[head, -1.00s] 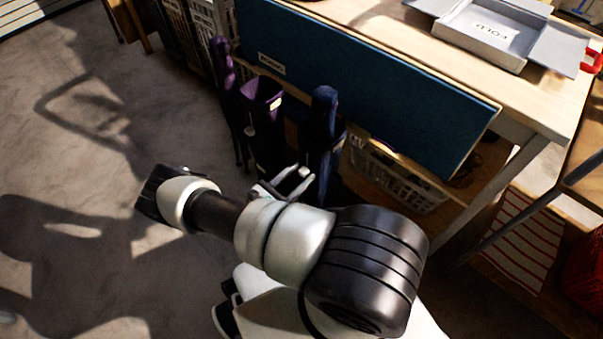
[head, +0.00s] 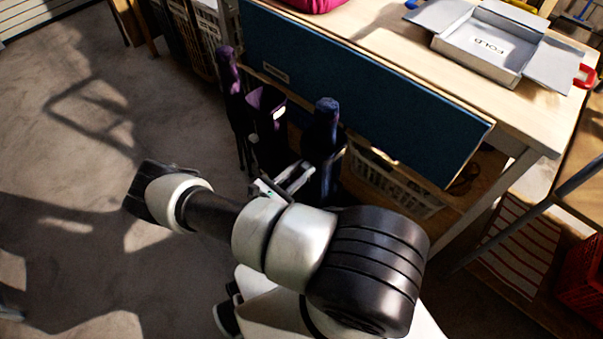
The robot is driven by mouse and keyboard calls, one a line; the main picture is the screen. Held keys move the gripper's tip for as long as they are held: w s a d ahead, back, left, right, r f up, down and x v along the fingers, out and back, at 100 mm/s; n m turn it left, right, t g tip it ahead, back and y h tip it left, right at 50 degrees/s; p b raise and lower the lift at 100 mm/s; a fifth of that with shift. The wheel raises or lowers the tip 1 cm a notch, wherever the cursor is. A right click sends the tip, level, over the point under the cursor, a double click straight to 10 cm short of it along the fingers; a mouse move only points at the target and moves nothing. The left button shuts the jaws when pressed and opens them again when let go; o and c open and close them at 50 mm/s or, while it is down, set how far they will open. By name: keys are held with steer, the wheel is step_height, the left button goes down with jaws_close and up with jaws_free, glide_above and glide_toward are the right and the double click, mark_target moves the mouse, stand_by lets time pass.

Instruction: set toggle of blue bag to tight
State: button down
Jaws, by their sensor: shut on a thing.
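The blue bag (head: 325,150) is a tall, dark navy bag with a narrow gathered top, standing upright at the right of a row of three bags in front of the table. My gripper (head: 304,176) is low at its near left side, with its pale fingers against the bag. The fingers are shut on the bag's small toggle, which they mostly hide. The cord and the toggle's exact height on it are too dark and small to tell.
A dark purple bag (head: 267,135) with a wide top and a pale toggle (head: 279,113) stands just left of the gripper. A slim purple bag (head: 231,90) is farther left. A blue panel (head: 370,100) hangs behind, below the wooden tabletop (head: 400,50). Open floor lies left.

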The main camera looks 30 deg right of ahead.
steer(key=shift+r, duration=0.4)
steer(key=c, duration=1.4)
jaws_free()
steer(key=shift+f, duration=0.1)
steer(key=v, duration=1.7)
steer(key=shift+a+p, duration=0.15)
steer(key=shift+p, duration=0.15)
